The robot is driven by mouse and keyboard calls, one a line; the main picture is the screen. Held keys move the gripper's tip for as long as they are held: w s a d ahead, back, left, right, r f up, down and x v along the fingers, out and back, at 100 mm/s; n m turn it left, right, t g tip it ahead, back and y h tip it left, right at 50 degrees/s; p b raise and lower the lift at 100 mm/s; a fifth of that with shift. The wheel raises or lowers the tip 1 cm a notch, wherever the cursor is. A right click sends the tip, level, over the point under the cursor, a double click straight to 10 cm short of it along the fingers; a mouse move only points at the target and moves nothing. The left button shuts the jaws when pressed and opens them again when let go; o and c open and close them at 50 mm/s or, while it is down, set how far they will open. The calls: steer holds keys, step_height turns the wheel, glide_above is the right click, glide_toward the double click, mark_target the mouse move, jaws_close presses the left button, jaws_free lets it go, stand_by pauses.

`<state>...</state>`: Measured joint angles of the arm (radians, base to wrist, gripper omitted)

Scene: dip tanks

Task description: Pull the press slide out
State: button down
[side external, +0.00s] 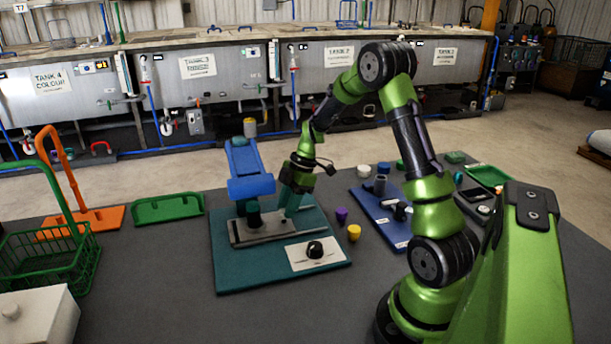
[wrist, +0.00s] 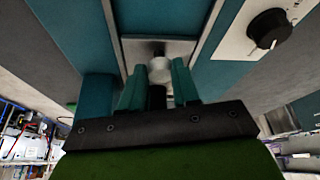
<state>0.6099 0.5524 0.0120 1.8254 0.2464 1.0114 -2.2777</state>
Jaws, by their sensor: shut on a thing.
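The press (side external: 250,187) has a blue arm and stands on a teal base plate (side external: 232,272). Its grey metal slide (side external: 265,236) lies low on that plate, under the press head. In the wrist view the slide (wrist: 150,47) shows as a grey plate between teal rails, with a pale round knob (wrist: 160,70) on it. My gripper (side external: 291,207) is at the right side of the press, pointing down. In the wrist view its teal fingers (wrist: 157,80) are shut on the knob, one on each side. In the side view the fingers hide the knob.
A black dial (side external: 314,250) on a white panel is at the plate's front right. Purple (side external: 341,215) and yellow (side external: 354,232) cups stand right of the plate, before a blue tray (side external: 376,222). A green rack (side external: 167,207) and green basket (side external: 45,262) are left.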

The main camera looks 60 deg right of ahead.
steer(key=s+d, duration=0.7)
steer(key=shift+s+d, duration=0.35)
steer(key=shift+d, duration=0.05)
steer(key=c, duration=0.8)
jaws_free()
steer(key=v, duration=1.7)
steer(key=shift+w+a, duration=0.15)
